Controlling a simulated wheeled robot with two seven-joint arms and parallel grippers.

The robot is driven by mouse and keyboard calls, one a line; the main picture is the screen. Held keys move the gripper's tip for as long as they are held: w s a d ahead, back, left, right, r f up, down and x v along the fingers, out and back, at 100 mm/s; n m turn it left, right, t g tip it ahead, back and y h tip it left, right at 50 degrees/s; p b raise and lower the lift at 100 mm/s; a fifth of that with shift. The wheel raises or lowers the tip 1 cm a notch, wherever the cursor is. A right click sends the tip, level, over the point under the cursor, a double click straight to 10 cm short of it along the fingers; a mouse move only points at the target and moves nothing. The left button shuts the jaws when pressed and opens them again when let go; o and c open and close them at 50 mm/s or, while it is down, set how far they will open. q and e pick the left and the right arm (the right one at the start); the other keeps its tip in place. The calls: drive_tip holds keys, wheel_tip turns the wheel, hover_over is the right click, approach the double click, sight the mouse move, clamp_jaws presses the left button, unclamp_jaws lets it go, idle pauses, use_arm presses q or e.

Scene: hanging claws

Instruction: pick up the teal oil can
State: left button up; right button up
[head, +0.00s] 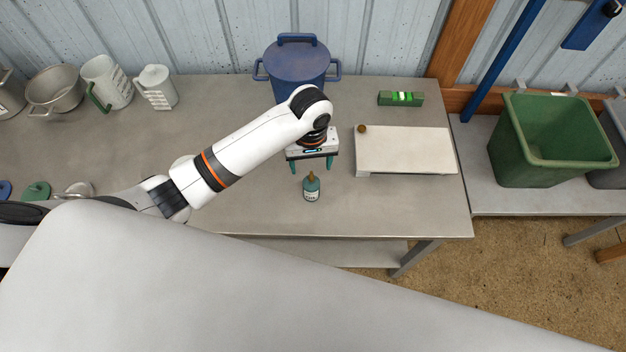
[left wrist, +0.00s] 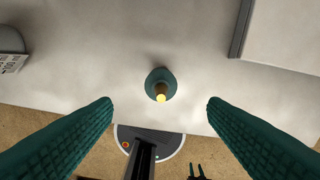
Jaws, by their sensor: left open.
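The teal oil can (head: 311,190) stands upright on the grey table near its front edge. It has a brown-orange spout on top and a pale label. In the left wrist view the can (left wrist: 161,78) shows from above, ahead of and between the two teal fingers, touching neither. My left gripper (head: 312,168) is open and empty, just behind and above the can in the head view. Its fingers also show wide apart in the left wrist view (left wrist: 160,103). My right gripper cannot be made out in the head view.
A white board (head: 405,149) lies right of the can, with a small brown knob (head: 361,128) at its corner. A blue pot (head: 297,65) stands behind. A green level (head: 401,99) lies at the back. Pitchers and a pan (head: 55,88) stand at left; a green bin (head: 550,140) is at right.

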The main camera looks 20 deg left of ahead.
sight(311, 179)
use_arm(q)
wheel_tip(311, 179, down, 3)
drive_tip(key=shift+f, duration=0.2)
wheel_tip(311, 179, down, 3)
drive_tip(key=shift+w+r+p, duration=0.15)
drive_tip(key=shift+p, duration=0.45)
wheel_tip(311, 179, down, 2)
drive_tip(key=shift+f, duration=0.35)
drive_tip(key=c, duration=1.2)
use_arm(e)
drive_tip(key=shift+s+r, duration=0.7)
drive_tip(key=shift+s, duration=0.1)
